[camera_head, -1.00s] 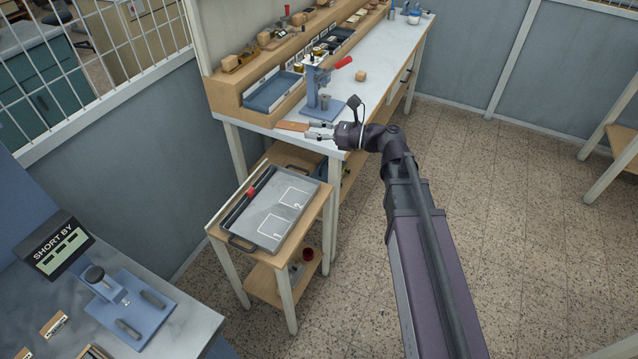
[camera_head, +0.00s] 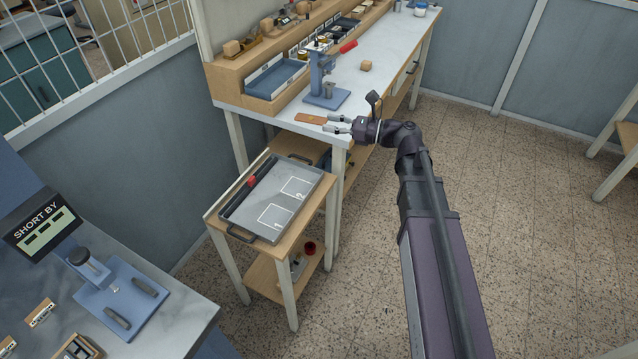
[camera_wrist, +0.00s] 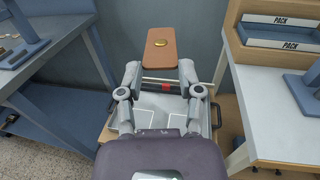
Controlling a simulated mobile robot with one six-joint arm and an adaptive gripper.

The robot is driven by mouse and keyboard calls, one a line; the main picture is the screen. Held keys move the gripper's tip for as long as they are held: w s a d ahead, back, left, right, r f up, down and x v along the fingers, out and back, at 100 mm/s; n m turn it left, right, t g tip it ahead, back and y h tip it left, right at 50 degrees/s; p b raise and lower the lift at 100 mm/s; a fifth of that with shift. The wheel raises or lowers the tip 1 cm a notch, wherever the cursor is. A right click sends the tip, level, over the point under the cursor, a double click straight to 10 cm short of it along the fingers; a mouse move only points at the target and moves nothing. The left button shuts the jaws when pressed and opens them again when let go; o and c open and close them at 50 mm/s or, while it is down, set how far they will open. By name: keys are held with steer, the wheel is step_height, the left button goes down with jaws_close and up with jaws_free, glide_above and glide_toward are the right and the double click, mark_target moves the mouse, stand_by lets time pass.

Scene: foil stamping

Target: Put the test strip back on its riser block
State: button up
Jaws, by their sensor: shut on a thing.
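The test strip (camera_head: 311,118) is a flat brown piece. In the wrist view the strip (camera_wrist: 160,60) points away from me and has a round gold mark near its far end. My gripper (camera_head: 340,124) is shut on its near end. In the wrist view my gripper (camera_wrist: 157,79) has one finger at each side of that end. In the head view the strip shows against the bench's near edge. A small wooden block (camera_head: 366,65) stands on the bench top; I cannot tell whether it is the riser block.
The white-topped bench (camera_head: 400,45) carries a blue press (camera_head: 323,85) with a red handle and a blue tray (camera_head: 276,77). A cart with a grey tray (camera_head: 248,217) marked 1 and 2 stands nearer. At lower left, another table holds a blue fixture (camera_head: 120,300) and a "SHORT BY" display (camera_head: 42,228).

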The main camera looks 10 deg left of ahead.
steer(key=w+d+f+t+b, duration=0.1)
steer(key=w+d+f+b, duration=0.2)
steer(key=d+f+b, duration=0.2)
steer(key=w+d+f+m+t+b, duration=0.1)
steer(key=w+d+f+b, duration=0.3)
steer(key=f+b, duration=0.6)
steer(key=w+d+f+m+t+b, duration=0.1)
steer(key=w+d+f+b, duration=0.3)
steer(key=d+f+b, duration=0.3)
step_height(320, 180, down, 3)
steer(key=shift+r+h+b, duration=0.1)
steer(key=shift+h+b, duration=0.3)
steer(key=shift+b, duration=0.25)
steer(key=b, duration=0.2)
glide_above(333, 181)
steer(key=shift+s+f, duration=0.1)
steer(key=shift+f, duration=0.65)
steer(key=shift+f, duration=0.1)
steer(key=shift+f+b, duration=1.5)
steer(key=shift+f, duration=0.15)
steer(key=shift+f+b, duration=0.6)
